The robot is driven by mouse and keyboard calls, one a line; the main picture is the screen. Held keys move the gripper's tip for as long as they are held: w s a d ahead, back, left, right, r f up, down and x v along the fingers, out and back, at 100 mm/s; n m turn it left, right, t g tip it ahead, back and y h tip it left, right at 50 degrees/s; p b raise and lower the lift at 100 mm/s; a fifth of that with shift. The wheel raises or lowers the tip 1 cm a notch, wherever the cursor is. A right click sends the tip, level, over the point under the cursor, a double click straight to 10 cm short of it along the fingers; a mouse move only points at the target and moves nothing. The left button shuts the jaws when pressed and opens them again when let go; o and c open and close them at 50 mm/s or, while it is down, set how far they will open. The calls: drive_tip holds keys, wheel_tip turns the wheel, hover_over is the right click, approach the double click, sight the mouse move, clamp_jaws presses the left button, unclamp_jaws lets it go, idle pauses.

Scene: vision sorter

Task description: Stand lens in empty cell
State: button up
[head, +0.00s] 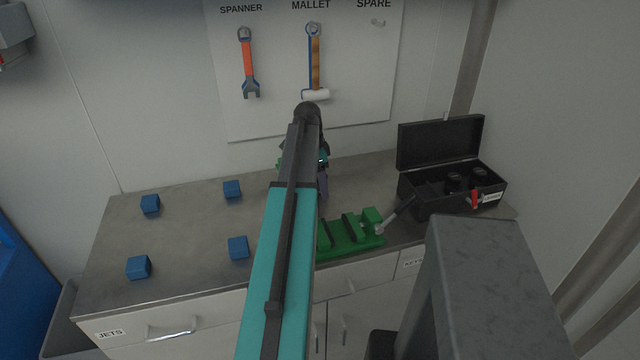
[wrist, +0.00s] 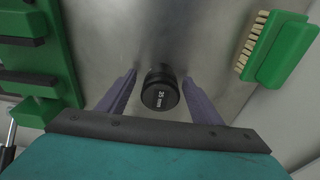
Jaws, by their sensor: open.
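The lens, a black cylinder marked "25 mm" (wrist: 160,94), stands on the metal worktop in the wrist view. My gripper (wrist: 160,76) is open, with one purple finger on each side of the lens. A gap shows between the lens and each finger. In the head view my arm hides the lens, and only part of my gripper (head: 322,182) shows. The black case (head: 418,205) stands open at the right of the worktop, lid up. Dark round lenses (head: 455,182) sit in its right part; its left part looks empty, though dark.
A green brush (wrist: 284,48) lies right of the lens in the wrist view. Several blue blocks (head: 150,204) occupy the left worktop.

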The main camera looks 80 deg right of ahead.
idle(0.4)
drive_tip(key=c, duration=1.4)
drive_tip(key=shift+r, duration=0.2)
drive_tip(key=shift+r+b, duration=1.1)
drive_tip(key=shift+r, duration=3.7)
